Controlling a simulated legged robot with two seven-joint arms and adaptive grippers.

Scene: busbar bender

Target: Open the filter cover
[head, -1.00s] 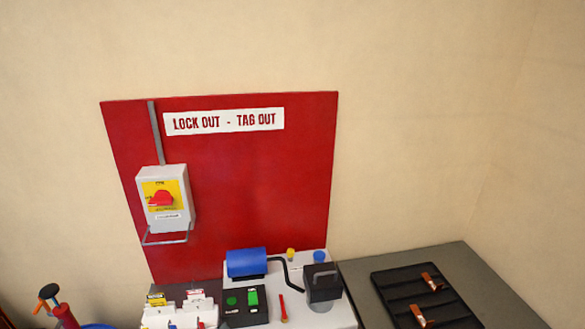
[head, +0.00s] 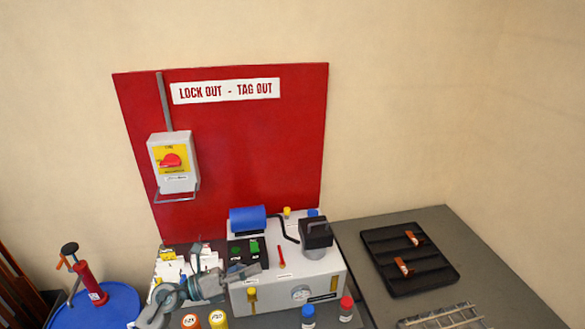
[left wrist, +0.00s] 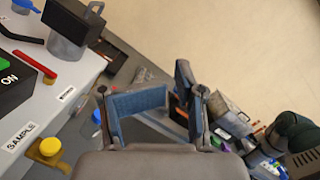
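The busbar bender is a light grey machine (head: 318,270) on the table in the head view. On its top right stands a black block with a grey handle (head: 316,236), over a grey cylinder; it looks like the filter cover and appears seated. It also shows at the upper left in the left wrist view (left wrist: 70,18). My left gripper (head: 258,270) is in front of the machine's left part, left of and lower than the black block, not touching it. In the left wrist view its blue-padded fingers (left wrist: 176,98) stand apart with nothing between them. My right gripper is not in view.
A blue cylinder (head: 247,219), a black button box (head: 246,254) and a red lever (head: 281,255) sit on the machine. Bottles (head: 308,316) stand in front. A black tray (head: 408,260) lies right. A red board (head: 250,140) with a switch stands behind.

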